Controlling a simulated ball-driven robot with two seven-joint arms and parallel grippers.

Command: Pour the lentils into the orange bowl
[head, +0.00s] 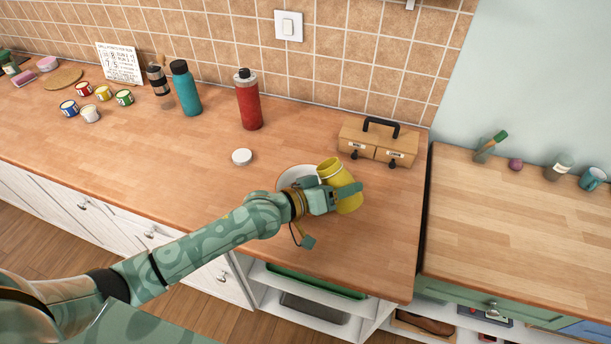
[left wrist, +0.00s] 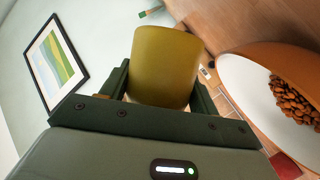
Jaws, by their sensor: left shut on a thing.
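My left gripper (head: 340,192) is shut on a yellow cup (head: 329,172), which it holds above the counter, mouth up and leaning to the left. The cup also shows between the fingers in the left wrist view (left wrist: 166,62). The bowl (head: 288,179) is just left of and behind the cup, partly hidden by my gripper. In the left wrist view the bowl (left wrist: 243,88) has a white inside and an orange-brown outside, and brown pieces (left wrist: 297,102) lie in it. The inside of the cup is not clear. My right gripper is not in view.
A white lid (head: 242,156) lies on the counter left of the bowl. A red bottle (head: 249,102) and a teal bottle (head: 186,90) stand behind. The front counter left of the bowl is clear.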

